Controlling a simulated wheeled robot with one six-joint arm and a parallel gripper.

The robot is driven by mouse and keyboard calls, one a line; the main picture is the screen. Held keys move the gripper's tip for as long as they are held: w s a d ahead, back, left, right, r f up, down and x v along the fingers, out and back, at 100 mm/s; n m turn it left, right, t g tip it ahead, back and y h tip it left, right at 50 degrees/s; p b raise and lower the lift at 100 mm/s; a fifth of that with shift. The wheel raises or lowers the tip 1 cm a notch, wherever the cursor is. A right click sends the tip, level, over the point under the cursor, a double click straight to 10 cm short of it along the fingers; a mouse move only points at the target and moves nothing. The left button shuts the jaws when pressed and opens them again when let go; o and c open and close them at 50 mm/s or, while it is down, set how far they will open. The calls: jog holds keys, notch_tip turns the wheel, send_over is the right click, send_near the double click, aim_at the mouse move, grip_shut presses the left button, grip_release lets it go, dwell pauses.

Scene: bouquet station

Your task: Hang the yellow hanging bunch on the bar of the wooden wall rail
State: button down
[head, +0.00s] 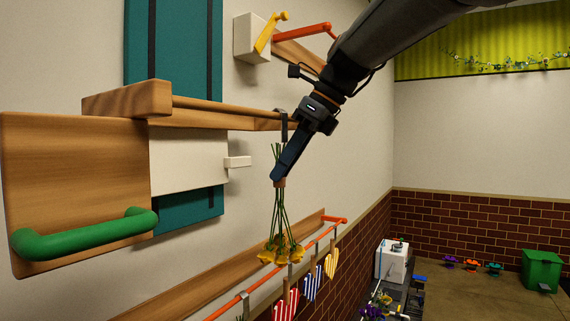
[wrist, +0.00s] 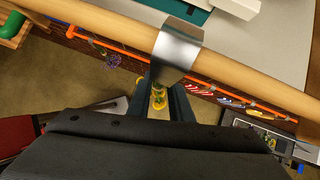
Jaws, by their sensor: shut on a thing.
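The yellow hanging bunch (head: 281,250) hangs head down, its green stems upward and a metal hook (head: 284,120) above them. My gripper (head: 277,178) is shut on the bunch at its tied stems. The wooden wall rail has a long round bar (head: 215,106), level with the hook in the head view. In the wrist view the shiny hook (wrist: 178,48) lies across the full width of the bar (wrist: 100,20) and appears to be over it. Whether it rests on the bar cannot be told. My gripper (wrist: 164,100) is just below the bar; the yellow flowers (wrist: 159,99) show partly between its fingers.
Left are a wooden panel with a green handle (head: 85,235) and a white block (head: 188,160). An orange-barred rail (head: 302,32) is above. Free room lies to the right.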

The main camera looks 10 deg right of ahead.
jog(key=c, duration=1.5)
grip_release()
